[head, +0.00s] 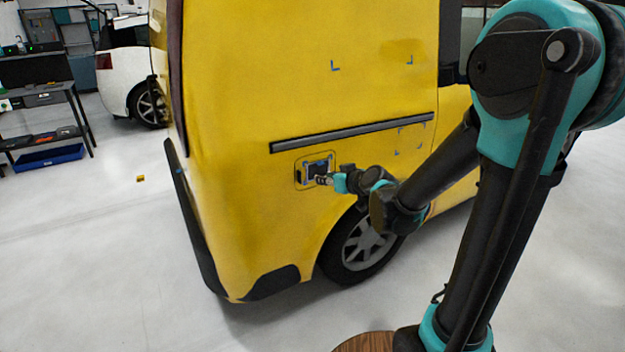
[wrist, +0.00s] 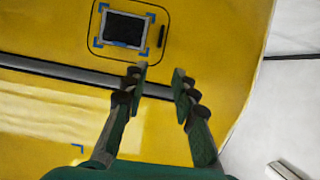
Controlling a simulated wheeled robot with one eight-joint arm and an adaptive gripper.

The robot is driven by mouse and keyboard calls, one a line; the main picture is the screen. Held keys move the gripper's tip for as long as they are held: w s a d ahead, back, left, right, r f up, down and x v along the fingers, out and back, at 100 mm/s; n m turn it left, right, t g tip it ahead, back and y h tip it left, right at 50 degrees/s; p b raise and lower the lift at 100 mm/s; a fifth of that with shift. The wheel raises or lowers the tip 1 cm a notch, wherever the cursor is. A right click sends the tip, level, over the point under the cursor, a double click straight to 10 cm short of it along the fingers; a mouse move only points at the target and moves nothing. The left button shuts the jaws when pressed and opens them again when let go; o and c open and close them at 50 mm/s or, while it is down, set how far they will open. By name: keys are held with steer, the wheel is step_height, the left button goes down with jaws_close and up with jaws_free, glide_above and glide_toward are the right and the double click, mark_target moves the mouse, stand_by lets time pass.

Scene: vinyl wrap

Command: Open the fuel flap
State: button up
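The fuel flap (head: 299,171) is a rounded rectangle outlined on the side of the yellow van (head: 300,90), below a dark trim strip. It looks shut. In the wrist view the flap (wrist: 145,12) carries a dark rectangular panel with a light frame and blue corner marks, and a short black slot or grip (wrist: 162,36) beside the panel. My gripper (head: 326,178) is in front of the flap's right part in the head view. In the wrist view my gripper (wrist: 160,74) is open and empty, its fingertips just below the flap outline; contact cannot be told.
The trim strip (head: 350,132) runs above the flap, and the rear wheel (head: 365,243) is below to the right. A workbench (head: 45,100) with a blue bin (head: 48,154) and a white car (head: 122,65) stand far left. The floor left of the van is mostly clear.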

steer(key=x, duration=1.7)
steer(key=shift+w+f, duration=0.1)
jaws_close()
